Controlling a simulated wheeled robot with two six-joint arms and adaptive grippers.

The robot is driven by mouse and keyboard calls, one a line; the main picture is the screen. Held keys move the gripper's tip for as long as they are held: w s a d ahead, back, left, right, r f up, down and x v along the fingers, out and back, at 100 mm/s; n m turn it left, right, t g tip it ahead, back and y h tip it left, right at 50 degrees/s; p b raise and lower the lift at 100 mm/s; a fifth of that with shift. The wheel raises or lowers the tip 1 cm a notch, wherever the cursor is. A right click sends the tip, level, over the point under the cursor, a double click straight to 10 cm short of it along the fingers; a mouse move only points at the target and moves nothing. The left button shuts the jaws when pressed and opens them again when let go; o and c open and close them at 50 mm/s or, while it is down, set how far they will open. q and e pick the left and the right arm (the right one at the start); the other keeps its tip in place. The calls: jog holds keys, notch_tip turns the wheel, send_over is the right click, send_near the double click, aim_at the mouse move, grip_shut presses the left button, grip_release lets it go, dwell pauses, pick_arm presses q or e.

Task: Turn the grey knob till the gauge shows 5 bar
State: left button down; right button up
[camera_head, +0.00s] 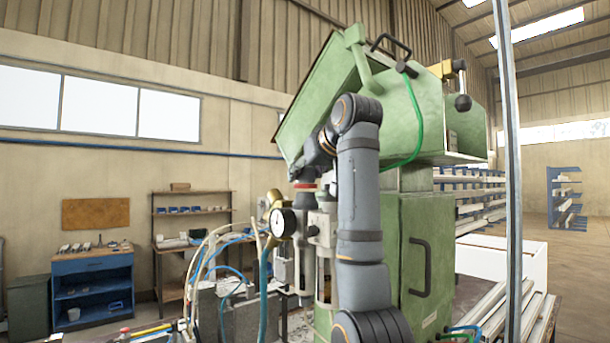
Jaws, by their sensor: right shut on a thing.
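My right arm rises in front of the machine and bends over at the top. My right gripper (308,177) is just above the gauge, partly hidden by my own arm. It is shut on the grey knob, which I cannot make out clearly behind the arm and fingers. My left gripper is out of view.
Blue and clear hoses (208,268) curve up left of the gauge. A green hose (417,125) hangs from the machine's upper housing. A vertical metal post (511,170) stands to the right. A blue cabinet (92,290) and shelves (190,210) stand at the back left.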

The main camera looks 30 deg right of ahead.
jog(key=o, duration=1.2)
notch_tip(320, 180, up, 9)
jog(key=shift+s+r, duration=0.1)
jog(key=shift+r, duration=0.4)
